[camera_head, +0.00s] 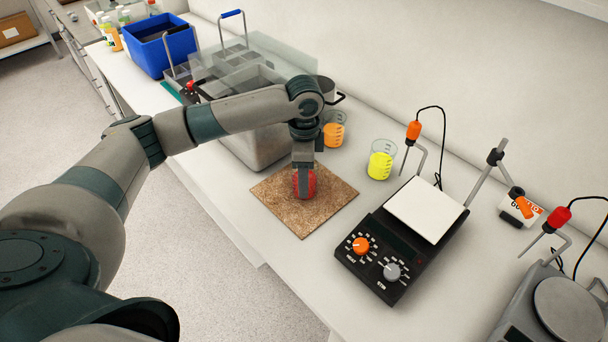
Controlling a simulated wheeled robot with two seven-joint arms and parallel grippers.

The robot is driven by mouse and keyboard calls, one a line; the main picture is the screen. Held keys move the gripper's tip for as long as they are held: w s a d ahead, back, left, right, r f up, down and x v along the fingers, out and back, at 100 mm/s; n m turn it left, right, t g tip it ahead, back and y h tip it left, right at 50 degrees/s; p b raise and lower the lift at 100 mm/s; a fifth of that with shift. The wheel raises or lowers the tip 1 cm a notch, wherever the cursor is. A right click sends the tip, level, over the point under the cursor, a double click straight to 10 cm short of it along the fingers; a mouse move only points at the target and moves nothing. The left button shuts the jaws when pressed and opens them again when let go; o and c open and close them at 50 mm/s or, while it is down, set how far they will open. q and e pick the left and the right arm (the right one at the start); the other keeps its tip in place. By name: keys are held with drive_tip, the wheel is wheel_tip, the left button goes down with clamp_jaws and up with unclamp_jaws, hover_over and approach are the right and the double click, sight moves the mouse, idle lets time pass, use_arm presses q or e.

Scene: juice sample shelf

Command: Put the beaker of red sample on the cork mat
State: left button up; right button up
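The beaker of red sample (311,186) is at the middle of the square brown cork mat (277,212). It looks upright, with its base on or just above the mat; I cannot tell which. My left gripper (303,182) points straight down over it. One finger lies across the near side of the beaker and appears shut on it. The other finger is hidden behind. A beaker of yellow sample (380,166) and a beaker of orange sample (334,134) stand on the bench beyond the mat. My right gripper is not in view.
A black hotplate with a white top (424,208) stands right of the mat, with an orange-handled probe (414,131) behind it. A grey bin (258,146) stands left of the mat. A balance (568,308) is at the lower right. The bench's front edge is close to the mat.

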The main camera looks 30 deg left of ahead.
use_arm(q)
drive_tip(key=o, duration=1.2)
drive_tip(key=shift+f, duration=0.1)
drive_tip(key=shift+o, duration=0.2)
drive_tip(key=shift+r, duration=0.5)
wheel_tip(320, 180, up, 11)
drive_tip(key=b, duration=0.3)
drive_tip(key=shift+r, duration=0.15)
